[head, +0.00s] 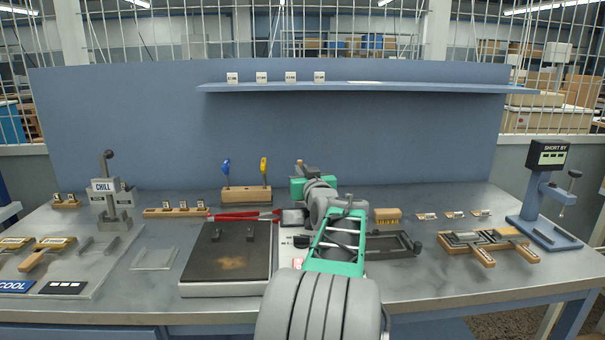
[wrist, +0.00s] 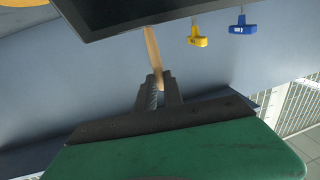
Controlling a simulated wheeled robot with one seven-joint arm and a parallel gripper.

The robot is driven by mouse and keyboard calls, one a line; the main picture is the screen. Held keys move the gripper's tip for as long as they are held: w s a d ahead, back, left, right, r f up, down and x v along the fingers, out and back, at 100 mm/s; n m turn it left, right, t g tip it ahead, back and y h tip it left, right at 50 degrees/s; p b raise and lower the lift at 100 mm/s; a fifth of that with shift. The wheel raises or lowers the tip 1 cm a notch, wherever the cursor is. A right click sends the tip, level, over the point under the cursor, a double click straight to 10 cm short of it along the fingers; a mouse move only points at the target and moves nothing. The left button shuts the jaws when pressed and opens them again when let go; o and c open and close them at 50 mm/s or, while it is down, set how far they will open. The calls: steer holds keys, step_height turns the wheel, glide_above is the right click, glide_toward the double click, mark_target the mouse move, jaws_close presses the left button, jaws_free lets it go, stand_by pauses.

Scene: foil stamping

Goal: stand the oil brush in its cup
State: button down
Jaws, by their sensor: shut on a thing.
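My gripper (wrist: 158,88) is shut on a slim tan wooden stick, which I take to be the handle of the oil brush (wrist: 153,52). In the wrist view the handle stands out past the fingertips, slightly tilted, and its far end passes behind or meets a dark panel's edge. The bristles are not visible. In the head view my green-and-grey hand (head: 313,188) is raised over the back middle of the bench, right of the tool block. The brush cannot be made out there. I cannot pick out the brush's cup in either view; my arm covers part of the bench.
A wooden block (head: 246,194) holds a blue-handled tool (head: 226,170) and a yellow-handled tool (head: 263,167). A dark-topped plate (head: 228,262) lies in front, with red-handled tongs (head: 245,215) behind it. A black frame (head: 397,246) lies right of my arm. A shelf (head: 400,88) runs along the back panel.

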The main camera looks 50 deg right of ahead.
steer(key=shift+f, duration=0.1)
steer(key=c, duration=1.4)
jaws_free()
steer(key=s+a+r, duration=0.3)
steer(key=r, duration=0.1)
steer(key=s+a+r, duration=0.3)
steer(key=a+r, duration=0.1)
steer(key=s+a+r, duration=0.3)
steer(key=r, duration=0.2)
steer(key=shift+a, duration=0.35)
